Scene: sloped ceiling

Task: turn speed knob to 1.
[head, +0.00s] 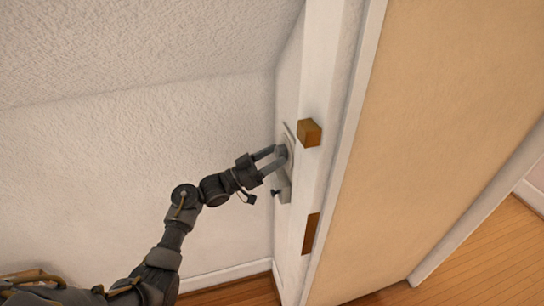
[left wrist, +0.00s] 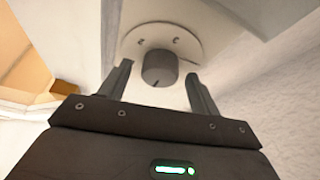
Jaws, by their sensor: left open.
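The speed knob (left wrist: 159,68) is a dark grey round knob on a pale round plate (left wrist: 132,42) in the left wrist view. A small dark mark shows near the knob's lower edge; I cannot read any numbers. My left gripper (left wrist: 158,72) is open, with one finger on each side of the knob and gaps visible between fingers and knob. In the head view the knob (head: 281,151) is on the narrow wall face, partly hidden by my left gripper (head: 277,157). My right gripper is in neither view.
A grey fitting (head: 283,186) with a small dark stub is just below the knob. A tan panel (head: 440,120) fills the right side. A textured white wall (head: 130,170) lies left.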

